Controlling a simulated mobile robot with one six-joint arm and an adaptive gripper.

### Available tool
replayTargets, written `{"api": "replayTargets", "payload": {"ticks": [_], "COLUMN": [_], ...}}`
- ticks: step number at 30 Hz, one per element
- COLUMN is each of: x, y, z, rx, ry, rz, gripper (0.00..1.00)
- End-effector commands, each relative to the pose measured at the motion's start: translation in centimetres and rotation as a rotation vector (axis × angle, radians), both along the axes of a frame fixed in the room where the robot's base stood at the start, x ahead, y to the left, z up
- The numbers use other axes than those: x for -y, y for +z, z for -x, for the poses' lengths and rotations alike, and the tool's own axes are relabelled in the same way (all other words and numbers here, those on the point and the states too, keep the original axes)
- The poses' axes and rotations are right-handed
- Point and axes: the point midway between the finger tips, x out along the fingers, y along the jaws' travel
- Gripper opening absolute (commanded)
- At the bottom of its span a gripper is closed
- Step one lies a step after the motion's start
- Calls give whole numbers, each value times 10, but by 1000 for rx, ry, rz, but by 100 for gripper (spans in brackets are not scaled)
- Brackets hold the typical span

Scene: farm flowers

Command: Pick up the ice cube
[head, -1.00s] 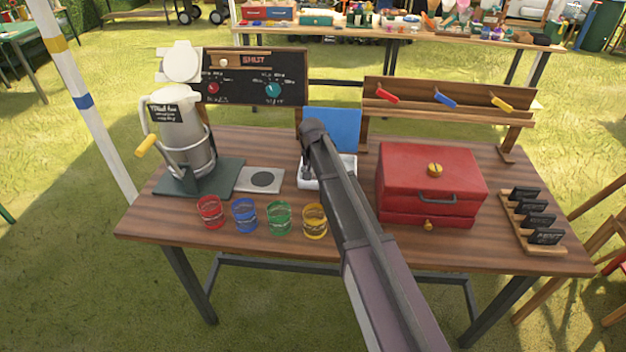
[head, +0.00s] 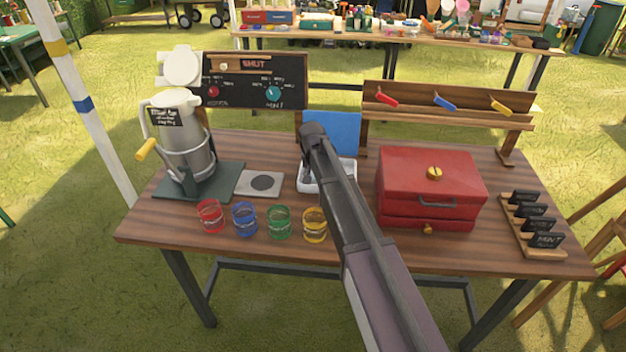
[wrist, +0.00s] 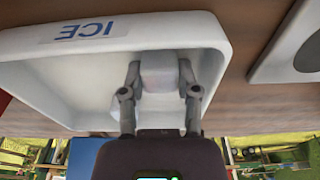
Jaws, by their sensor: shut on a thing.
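The ice cube (wrist: 160,75) is a pale, whitish block in the wrist view, between the two fingers of my gripper (wrist: 161,88). My gripper is shut on it, with one finger against each side. They are inside a white tray (wrist: 30,58) marked ICE, near one of its walls. I cannot tell whether the cube touches the tray floor. In the head view my arm covers much of the tray (head: 309,188) and hides the cube.
A blue panel (head: 332,132) stands behind the tray. A red chest (head: 430,185) is to the right. Red, blue, green and yellow glasses (head: 279,222) line the front.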

Motion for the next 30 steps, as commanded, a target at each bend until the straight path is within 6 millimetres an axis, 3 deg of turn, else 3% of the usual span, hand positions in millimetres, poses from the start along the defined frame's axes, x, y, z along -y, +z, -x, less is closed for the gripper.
{"api": "replayTargets", "payload": {"ticks": [11, 21, 30], "x": [0, -1, 36], "y": [12, 41, 43], "z": [0, 0, 66], "rx": [0, 0, 0], "ry": [0, 1, 0], "rz": [0, 0, 0], "gripper": [14, 14, 14]}}
